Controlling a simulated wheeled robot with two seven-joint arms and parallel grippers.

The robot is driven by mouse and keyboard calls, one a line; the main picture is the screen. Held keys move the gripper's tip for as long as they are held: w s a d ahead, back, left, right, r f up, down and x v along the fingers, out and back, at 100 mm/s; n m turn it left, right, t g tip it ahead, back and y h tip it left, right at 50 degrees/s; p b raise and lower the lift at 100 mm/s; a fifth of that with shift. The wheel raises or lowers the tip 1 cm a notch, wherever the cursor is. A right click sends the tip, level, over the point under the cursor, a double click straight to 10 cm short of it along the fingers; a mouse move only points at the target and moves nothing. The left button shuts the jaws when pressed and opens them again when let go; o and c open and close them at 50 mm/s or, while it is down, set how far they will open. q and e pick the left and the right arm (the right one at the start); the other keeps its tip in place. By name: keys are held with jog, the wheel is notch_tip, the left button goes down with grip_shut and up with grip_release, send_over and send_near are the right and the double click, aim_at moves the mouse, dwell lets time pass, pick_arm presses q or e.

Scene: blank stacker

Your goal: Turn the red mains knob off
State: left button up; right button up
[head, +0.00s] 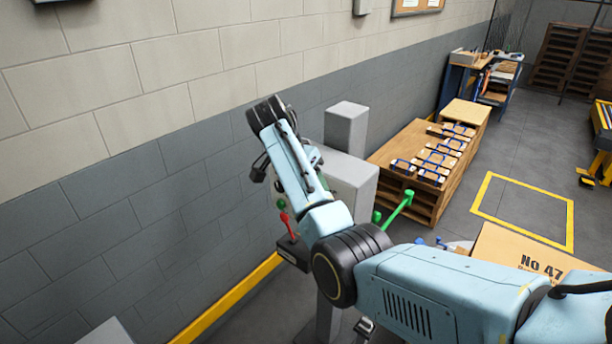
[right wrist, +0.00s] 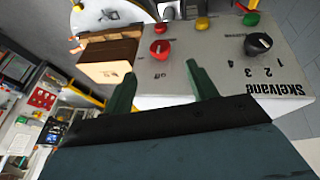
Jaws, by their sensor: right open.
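The red knob (right wrist: 160,49) is on a light grey control panel (right wrist: 222,62) in the right wrist view, near the word "off". I cannot tell which way its pointer is set. My right gripper (right wrist: 161,70) is open, with its two green fingers on either side of the knob's line and the knob just beyond the fingertips. The fingers look empty; I cannot tell if they touch the panel. In the head view my right arm covers much of the grey machine (head: 352,180), and the knob cannot be made out. My left gripper is not in view.
On the panel are a black numbered dial (right wrist: 258,44), a yellow button (right wrist: 202,24) and a green button (right wrist: 251,19). A green lever (head: 397,209) sticks out right of the machine. A wooden bench (head: 400,178) stands behind; the block wall (head: 130,190) is close on the left.

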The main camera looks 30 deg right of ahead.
jog(key=shift+v, duration=0.9)
jog(key=shift+f, duration=0.1)
jog(key=s+f+n+t+b, duration=0.1)
jog(key=s+f+n+b, duration=0.15)
jog(key=f, duration=1.15)
jog(key=s+f+n+b, duration=0.1)
jog(key=f+n+b, duration=0.25)
jog(key=f, duration=1.15)
jog(key=s+a+f+n+y+b, duration=0.1)
jog(key=s+f+n, duration=0.1)
jog(key=s+f, duration=0.35)
jog(key=s+a+f+n+b, duration=0.1)
jog(key=s+f+b, duration=0.1)
jog(key=f, duration=0.7)
jog(key=s+f+n+y+b, duration=0.1)
jog(key=s+f+n, duration=0.1)
jog(key=s+f, duration=0.35)
jog(key=s+a+f+n+y+b, duration=0.25)
jog(key=s+f+b, duration=0.25)
jog(key=s+f, duration=1.35)
jog(key=s+f+n+b, duration=0.1)
jog(key=s+f, duration=0.3)
jog(key=s, duration=0.5)
jog(key=s+f+n+b, duration=0.1)
jog(key=s+f+b, duration=0.1)
jog(key=s, duration=0.7)
jog(key=shift+s+f, duration=0.25)
jog(key=shift+f, duration=0.6)
jog(key=shift+y, duration=0.25)
